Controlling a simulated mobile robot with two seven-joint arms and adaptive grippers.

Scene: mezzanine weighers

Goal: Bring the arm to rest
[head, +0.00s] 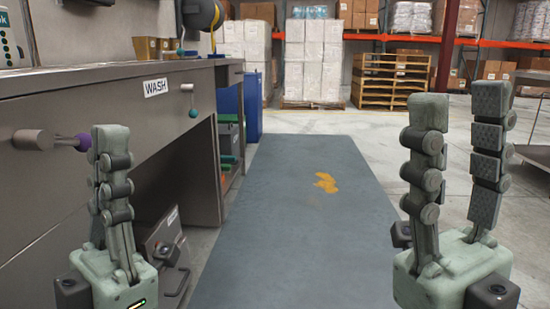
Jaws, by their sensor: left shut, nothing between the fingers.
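My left gripper (112,145) stands upright at the lower left, in front of the grey counter. Its fingers are together with nothing between them. My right gripper (460,101) stands upright at the lower right. Its two fingers are apart and the gap between them is empty. Neither gripper is seen holding anything. The upper arm links are out of view.
A grey counter (60,95) with a WASH label runs along the left. A purple-ringed knob (83,142) and a teal-tipped handle (192,112) stick out from it. A blue bin (253,105) stands beyond. The blue-grey floor strip (285,220) is clear; wooden pallets (386,82) stand farther back.

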